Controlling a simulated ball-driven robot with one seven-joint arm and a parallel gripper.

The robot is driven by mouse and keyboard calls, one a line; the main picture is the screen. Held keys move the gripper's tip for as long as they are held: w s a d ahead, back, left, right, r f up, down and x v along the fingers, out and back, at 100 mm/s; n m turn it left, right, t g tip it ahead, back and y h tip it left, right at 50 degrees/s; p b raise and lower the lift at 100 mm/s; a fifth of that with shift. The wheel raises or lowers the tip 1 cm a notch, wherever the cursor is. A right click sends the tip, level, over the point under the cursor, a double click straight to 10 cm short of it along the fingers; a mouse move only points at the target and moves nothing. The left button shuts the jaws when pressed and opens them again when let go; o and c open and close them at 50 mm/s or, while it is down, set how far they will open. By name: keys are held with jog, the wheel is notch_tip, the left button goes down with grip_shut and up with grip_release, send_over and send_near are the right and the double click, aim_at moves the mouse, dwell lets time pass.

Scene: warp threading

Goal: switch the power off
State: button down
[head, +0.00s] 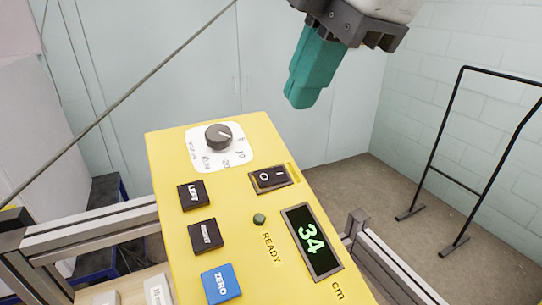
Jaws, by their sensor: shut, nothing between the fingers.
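A yellow control box (183,250) fills the lower middle of the head view. Its black rocker power switch (271,179), marked O and I, sits near the upper right of the panel; which side is pressed in is too small to tell. The green display (312,242) is lit and reads 34, with "cm" printed below it. My gripper (298,102), with teal fingers, is shut and empty. It hangs above and behind the panel, up and to the right of the switch, apart from it.
The panel also carries a black rotary knob (218,137), black LEFT (193,194) and second black (206,236) buttons, and a blue ZERO button (221,284). A metal frame runs behind the box. A black rack (432,160) stands at right. Air above the panel is clear.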

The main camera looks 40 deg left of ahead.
aim_at(264, 175)
jog(key=p+x, duration=0.1)
jog(key=x, duration=1.1)
jog(key=shift+p, duration=0.4)
jog(key=shift+f, duration=0.1)
